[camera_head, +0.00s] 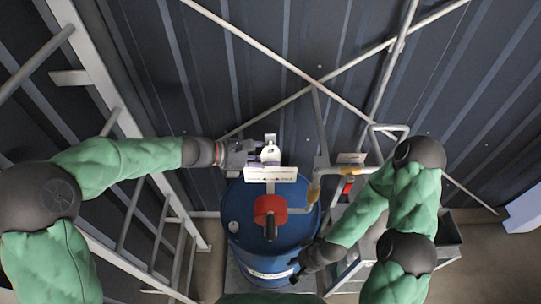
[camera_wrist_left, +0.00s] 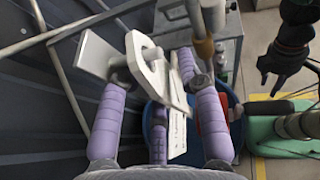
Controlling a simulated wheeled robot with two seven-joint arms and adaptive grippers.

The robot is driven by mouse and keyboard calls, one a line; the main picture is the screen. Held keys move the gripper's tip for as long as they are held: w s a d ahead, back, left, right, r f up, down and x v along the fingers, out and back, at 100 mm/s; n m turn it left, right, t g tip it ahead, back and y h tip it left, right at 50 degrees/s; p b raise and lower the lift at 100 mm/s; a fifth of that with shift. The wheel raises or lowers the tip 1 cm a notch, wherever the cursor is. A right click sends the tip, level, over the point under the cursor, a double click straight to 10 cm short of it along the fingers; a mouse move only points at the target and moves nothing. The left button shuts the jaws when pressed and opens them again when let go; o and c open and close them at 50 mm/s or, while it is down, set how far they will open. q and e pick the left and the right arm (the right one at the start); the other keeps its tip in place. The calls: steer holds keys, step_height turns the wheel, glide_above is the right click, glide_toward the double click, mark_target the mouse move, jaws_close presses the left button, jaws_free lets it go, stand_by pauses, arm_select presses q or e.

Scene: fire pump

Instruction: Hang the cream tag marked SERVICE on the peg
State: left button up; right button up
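A cream tag (camera_head: 270,155) with a dark hole stands upright above the drum. It also shows in the left wrist view (camera_wrist_left: 150,75), between the purple fingers; its lettering cannot be read. A pale bracket (camera_wrist_left: 95,55) sits just behind it, and a stub like a peg shows at the tag's hole; I cannot tell for sure whether the peg passes through. My left gripper (camera_head: 257,155) is at the tag from the left, its fingers spread on both sides with a gap to the right finger. My right gripper (camera_head: 296,270) is low beside the drum, empty, its fingers apart.
A cream plate (camera_head: 270,174) with print stands just below the tag. A blue drum (camera_head: 250,240) with a red part (camera_head: 270,209) is underneath. A pipe (camera_head: 313,190) rises on the right. A ladder (camera_head: 120,120) and crossed braces (camera_head: 318,84) stand near the dark wall.

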arm_select(q)
steer(key=v, duration=1.2)
steer(key=s+f+m+g+y+b, duration=0.1)
steer(key=s+f+m+y+b, duration=0.2)
steer(key=f+b, duration=0.6)
steer(key=s+d+f+m+g+y+b, duration=0.1)
steer(key=s+f+m+y+b, duration=0.2)
steer(key=f, duration=3.4)
steer(key=s+f+m+y+b, duration=0.3)
steer(key=s+f+m+b, duration=0.8)
steer(key=f, duration=1.2)
steer(key=m+b, duration=0.1)
steer(key=b, duration=0.3)
steer(key=shift+s+d+m+g+b, duration=0.2)
steer(key=shift+m+g+b, duration=0.1)
steer(key=shift+g, duration=0.1)
